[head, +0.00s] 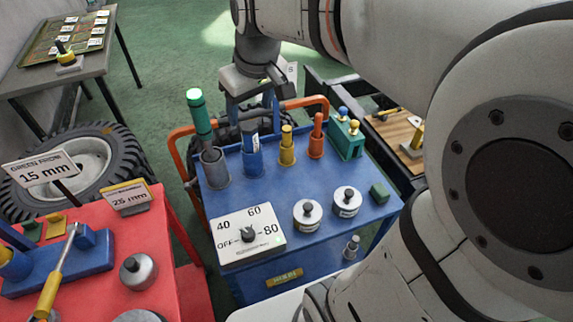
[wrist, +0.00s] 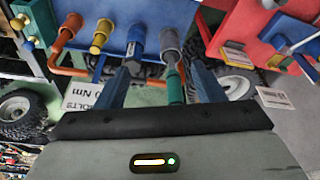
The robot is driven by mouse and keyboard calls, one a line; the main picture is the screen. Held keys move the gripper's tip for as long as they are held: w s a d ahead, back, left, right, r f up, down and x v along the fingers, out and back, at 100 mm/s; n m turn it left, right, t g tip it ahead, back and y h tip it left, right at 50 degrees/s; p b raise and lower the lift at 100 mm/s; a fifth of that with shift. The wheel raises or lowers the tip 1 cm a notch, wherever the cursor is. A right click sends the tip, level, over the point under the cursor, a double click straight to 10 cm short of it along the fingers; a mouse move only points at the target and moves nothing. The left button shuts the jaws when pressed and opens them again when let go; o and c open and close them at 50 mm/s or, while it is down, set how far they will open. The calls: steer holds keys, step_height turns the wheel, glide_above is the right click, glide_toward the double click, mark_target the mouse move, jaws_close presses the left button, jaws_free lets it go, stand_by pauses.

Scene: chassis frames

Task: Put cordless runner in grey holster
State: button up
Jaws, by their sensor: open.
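A dark green cylinder with a bright green cap (head: 199,118), seemingly the cordless runner, stands tilted at the grey holster (head: 214,170) on the blue cart. Its lower end meets the holster's mouth and looks to be inside; the depth is hidden. In the wrist view the green cylinder (wrist: 175,85) runs from the grey holster (wrist: 170,40) toward the camera, between the blue fingers in the picture. My gripper (head: 252,105) is open and appears empty, above the cart's far edge, right of the cylinder. It also shows in the wrist view (wrist: 160,78).
Blue (head: 252,163), yellow (head: 287,150) and orange (head: 317,138) holders line the blue cart's back beside the grey holster. A dial box (head: 247,236) and two metal discs sit in front. A red table (head: 100,225) stands left. An orange rail (head: 180,160) edges the cart.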

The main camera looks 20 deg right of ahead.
steer(key=s+d+f+m, duration=0.1)
steer(key=s+f, duration=0.2)
steer(key=s, duration=0.3)
steer(key=s+d+f+m+h, duration=0.1)
steer(key=s+f+m, duration=0.1)
steer(key=s, duration=0.5)
steer(key=shift+s+d+f+m, duration=0.3)
steer(key=shift+d+f, duration=0.1)
steer(key=shift+f, duration=0.25)
steer(key=shift+c, duration=0.2)
stand_by(0.4)
